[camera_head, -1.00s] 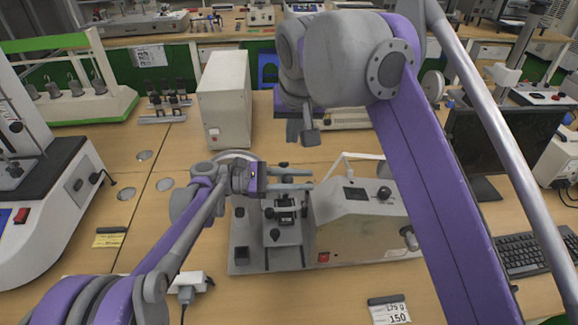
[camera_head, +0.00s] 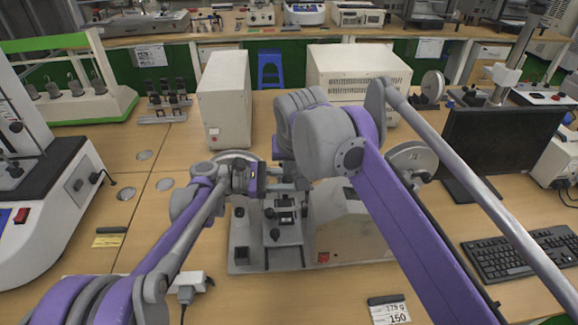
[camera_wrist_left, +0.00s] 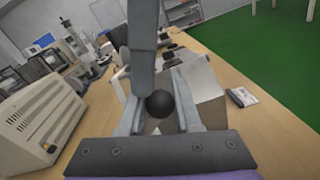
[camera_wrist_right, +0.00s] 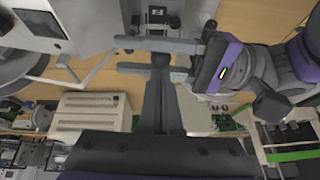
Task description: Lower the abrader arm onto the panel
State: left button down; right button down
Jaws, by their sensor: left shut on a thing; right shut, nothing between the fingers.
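The abrader is a grey machine with a flat base (camera_head: 240,254) and a beige housing (camera_head: 345,235), in the middle of the head view. My left gripper (camera_wrist_left: 158,105) is shut around a dark round knob (camera_wrist_left: 158,97) above the machine. What the knob is fixed to is hidden. My right gripper (camera_wrist_right: 160,75) is shut and empty, its fingertips at the knob, between or just beside the left fingers (camera_wrist_right: 150,45). I cannot tell whether they touch it. In the head view my right arm hides much of the housing's top. The panel is not clearly distinguishable.
A beige box (camera_head: 225,105) and a vented beige unit (camera_head: 355,80) stand behind the abrader. A monitor (camera_head: 500,150) and keyboard (camera_head: 525,252) are at right. A white plug block (camera_head: 190,283) and a label card (camera_head: 388,312) lie in front.

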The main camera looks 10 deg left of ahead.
jog(key=shift+s, duration=0.1)
jog(key=shift+s+f+t, duration=0.3)
jog(key=shift+s+f, duration=0.2)
pick_arm(q)
jog(key=shift+w+r, duration=0.1)
jog(key=shift+r, duration=0.05)
pick_arm(e)
jog(key=shift+s+f, duration=0.15)
jog(key=shift+s, duration=0.05)
pick_arm(q)
jog(key=c, duration=0.6)
grip_release()
pick_arm(e)
jog(key=shift+d, duration=0.1)
pick_arm(q)
jog(key=shift+a, duration=0.1)
pick_arm(e)
jog(key=shift+w, duration=0.1)
